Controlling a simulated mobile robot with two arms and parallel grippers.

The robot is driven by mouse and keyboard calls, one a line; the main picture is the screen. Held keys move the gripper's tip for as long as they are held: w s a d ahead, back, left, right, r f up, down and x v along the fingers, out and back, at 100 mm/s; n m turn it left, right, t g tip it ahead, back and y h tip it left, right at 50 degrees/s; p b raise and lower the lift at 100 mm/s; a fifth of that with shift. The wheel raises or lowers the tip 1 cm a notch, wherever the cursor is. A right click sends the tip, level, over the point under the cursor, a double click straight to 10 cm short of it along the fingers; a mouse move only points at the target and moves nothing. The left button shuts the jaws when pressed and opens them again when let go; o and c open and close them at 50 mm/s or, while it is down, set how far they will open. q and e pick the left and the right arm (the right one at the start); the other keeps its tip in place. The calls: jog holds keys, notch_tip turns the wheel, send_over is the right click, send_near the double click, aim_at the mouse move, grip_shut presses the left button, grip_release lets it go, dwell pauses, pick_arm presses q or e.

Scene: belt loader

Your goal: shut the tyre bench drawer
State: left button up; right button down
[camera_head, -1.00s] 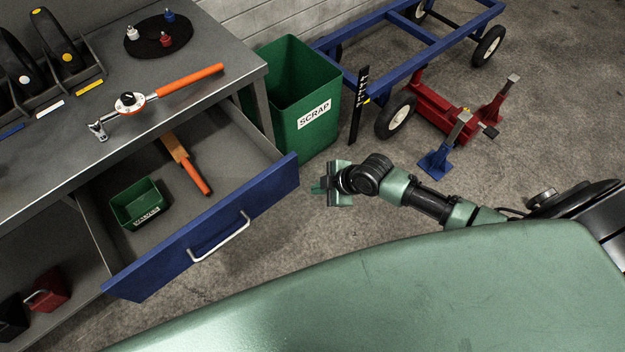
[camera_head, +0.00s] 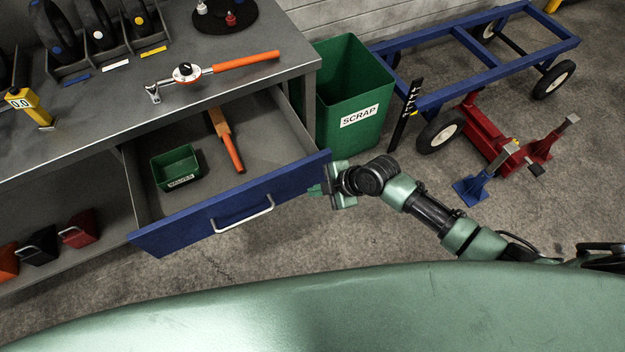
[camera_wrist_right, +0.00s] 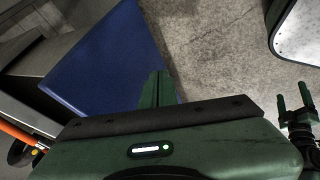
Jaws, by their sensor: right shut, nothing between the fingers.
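The tyre bench drawer (camera_head: 281,188) has a blue front with a pale bar handle (camera_head: 243,215) and stands pulled out from the grey bench. Its blue front also fills the left of the right wrist view (camera_wrist_right: 95,65). My right gripper (camera_head: 318,189) is shut and empty, its fingertips at the right end of the drawer front. In the right wrist view its fingers (camera_wrist_right: 157,88) overlap the edge of the blue front; I cannot tell whether they touch it. My left gripper (camera_wrist_right: 294,98) shows at the right edge of the wrist view, its fingers apart.
The drawer holds a green bin (camera_head: 176,167) and an orange-handled tool (camera_head: 227,140). A torque wrench (camera_head: 212,71) lies on the bench top (camera_head: 110,115). A green scrap bin (camera_head: 350,95), blue cart (camera_head: 440,92) and red jack (camera_head: 487,134) stand to the right. Floor before the drawer is clear.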

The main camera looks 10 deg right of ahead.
jog(key=shift+w+a+r, duration=0.1)
jog(key=shift+w+a, duration=0.1)
jog(key=shift+w, duration=0.45)
jog(key=shift+w+a, duration=0.15)
jog(key=shift+w, duration=0.5)
pick_arm(q)
jog(key=shift+d+r, duration=0.15)
jog(key=shift+r, duration=0.15)
